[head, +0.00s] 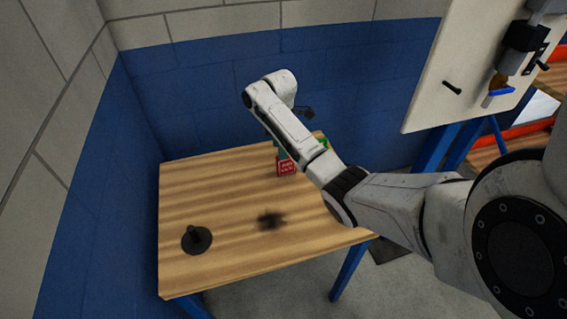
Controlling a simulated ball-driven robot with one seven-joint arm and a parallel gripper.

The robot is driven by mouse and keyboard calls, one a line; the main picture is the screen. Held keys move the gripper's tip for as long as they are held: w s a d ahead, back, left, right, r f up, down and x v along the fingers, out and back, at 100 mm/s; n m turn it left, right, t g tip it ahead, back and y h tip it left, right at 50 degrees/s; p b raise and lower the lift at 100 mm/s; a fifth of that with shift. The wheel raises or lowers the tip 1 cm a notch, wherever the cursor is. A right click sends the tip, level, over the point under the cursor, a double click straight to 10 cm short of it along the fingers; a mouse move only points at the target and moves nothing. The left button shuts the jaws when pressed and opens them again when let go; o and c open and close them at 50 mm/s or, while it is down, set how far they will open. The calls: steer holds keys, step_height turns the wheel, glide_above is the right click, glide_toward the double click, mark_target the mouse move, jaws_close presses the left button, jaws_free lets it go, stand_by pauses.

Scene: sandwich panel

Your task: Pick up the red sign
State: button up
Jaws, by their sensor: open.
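The red sign (286,168) is a small red block with pale marks on its face. It stands on the wooden table (225,185), towards the back right. My forearm passes close in front of it in the picture and may cover part of its right side. My gripper (305,113) shows only as a small dark part behind my white wrist, higher in the picture than the sign and apart from it. Its fingers are mostly hidden, and nothing is seen held in it.
A teal piece (281,151) shows just above the red sign, and a green piece (323,143) is partly hidden behind my arm. A black round base with a short peg (196,239) stands at the table's front left. A dark blurred patch lies mid-table. Blue-and-grey walls (215,70) close the back and left.

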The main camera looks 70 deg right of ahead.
mark_target(286, 167)
steer(key=shift+s+a+f+p, duration=0.1)
steer(key=shift+f+p, duration=0.1)
steer(key=shift+f, duration=1.2)
steer(key=shift+s+f+p, duration=0.1)
steer(key=shift+f+p, duration=0.05)
steer(key=shift+f, duration=1.25)
jaws_close()
